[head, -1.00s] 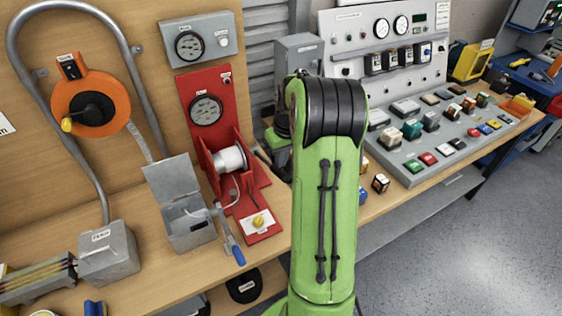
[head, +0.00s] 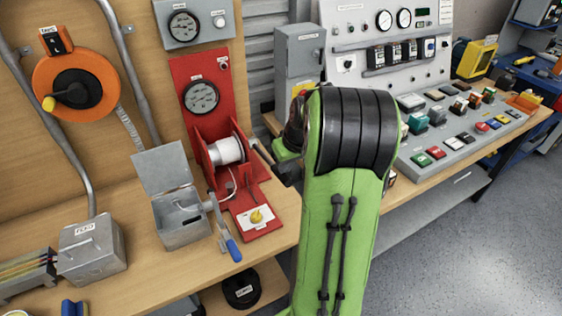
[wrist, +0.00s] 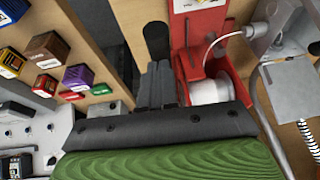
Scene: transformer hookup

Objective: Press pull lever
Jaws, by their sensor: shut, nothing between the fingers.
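The red stand (head: 206,100) carries a gauge, a white spool (head: 226,151) and a yellow knob on its base. In the head view my arm hides most of the wrist.
A grey open box (head: 178,212) with a blue-handled lever (head: 232,248) stands left of the red stand. A grey lidded box (head: 92,252) is farther left. A control panel (head: 455,140) with several coloured blocks fills the right bench. Bare wood (head: 170,275) lies in front.

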